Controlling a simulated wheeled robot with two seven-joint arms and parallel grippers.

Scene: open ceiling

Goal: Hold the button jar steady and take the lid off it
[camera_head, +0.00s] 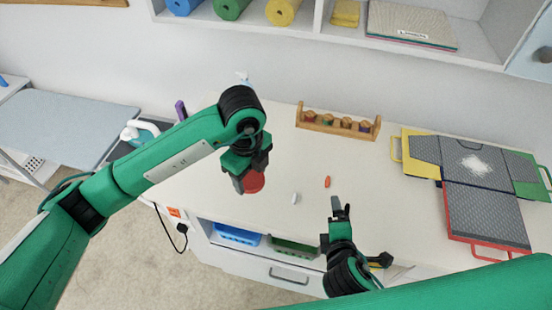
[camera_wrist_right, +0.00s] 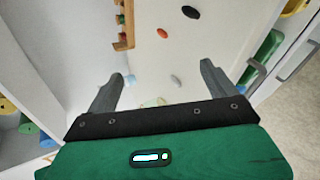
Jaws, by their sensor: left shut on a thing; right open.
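My left gripper (camera_head: 250,170) is shut on a red round thing (camera_head: 254,183) above the left part of the white table. It looks like the red-topped button jar or its lid. The dark fingers cover most of it, so I cannot tell which, nor whether it touches the table. My right gripper (camera_head: 340,208) is open and empty over the table's front part, to the right of the left one. Its two spread fingers also show in the right wrist view (camera_wrist_right: 163,74), with no jar between them.
An orange piece (camera_head: 327,182) and a whitish piece (camera_head: 295,198) lie loose on the table (camera_head: 375,210). A wooden rack (camera_head: 338,123) stands at the back. Grey boards with coloured frames (camera_head: 487,213) lie at the right. The table middle is mostly free.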

